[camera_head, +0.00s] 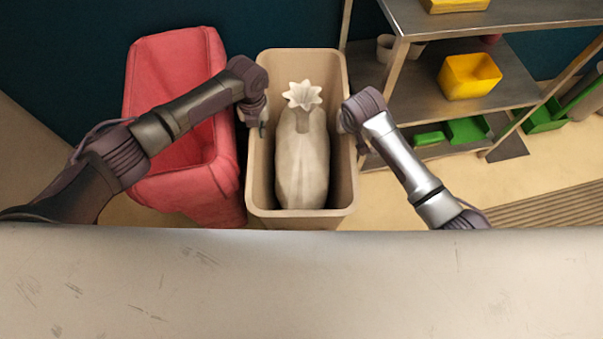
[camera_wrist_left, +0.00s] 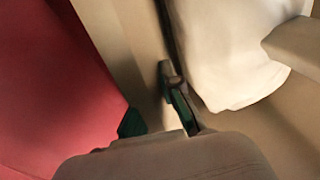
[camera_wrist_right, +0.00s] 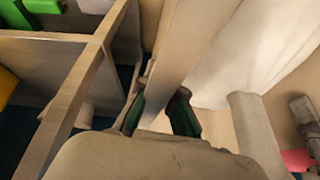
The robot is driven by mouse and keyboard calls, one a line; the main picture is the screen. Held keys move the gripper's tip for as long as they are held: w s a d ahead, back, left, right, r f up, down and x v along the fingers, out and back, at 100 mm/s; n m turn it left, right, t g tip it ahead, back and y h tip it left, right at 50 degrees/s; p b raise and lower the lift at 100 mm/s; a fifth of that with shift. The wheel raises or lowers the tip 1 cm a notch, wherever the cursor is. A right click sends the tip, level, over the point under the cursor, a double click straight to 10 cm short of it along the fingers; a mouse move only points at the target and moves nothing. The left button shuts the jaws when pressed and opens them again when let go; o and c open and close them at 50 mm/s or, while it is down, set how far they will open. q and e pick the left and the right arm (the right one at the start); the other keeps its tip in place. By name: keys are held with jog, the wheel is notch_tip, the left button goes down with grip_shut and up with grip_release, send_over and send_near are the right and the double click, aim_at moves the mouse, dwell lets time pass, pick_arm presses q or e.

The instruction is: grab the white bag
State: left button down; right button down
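The white bag (camera_head: 302,165) stands upright in a tan bin (camera_head: 350,190) in the head view, its gathered, flared top (camera_head: 302,95) pointing up. My left gripper (camera_head: 258,120) is at the bin's left rim. In the left wrist view its fingers (camera_wrist_left: 155,108) are apart, with the bin wall between them and the bag (camera_wrist_left: 230,60) beyond. My right gripper (camera_head: 350,128) is at the right rim. In the right wrist view its fingers (camera_wrist_right: 158,110) are apart on either side of the bin wall (camera_wrist_right: 185,50). Neither gripper holds the bag; contact with the wall is unclear.
A red bin (camera_head: 170,185) stands close on the left of the tan bin. A metal shelf (camera_head: 440,95) with yellow (camera_head: 470,77) and green (camera_head: 467,130) containers stands on the right. A pale surface (camera_head: 300,285) fills the near foreground.

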pick_arm(q)
jog(key=shift+w+r, duration=0.15)
jog(key=shift+w, duration=0.05)
pick_arm(e)
jog(key=shift+w+r, duration=0.2)
pick_arm(q)
jog(key=shift+r, duration=0.15)
pick_arm(e)
jog(key=shift+r, duration=0.15)
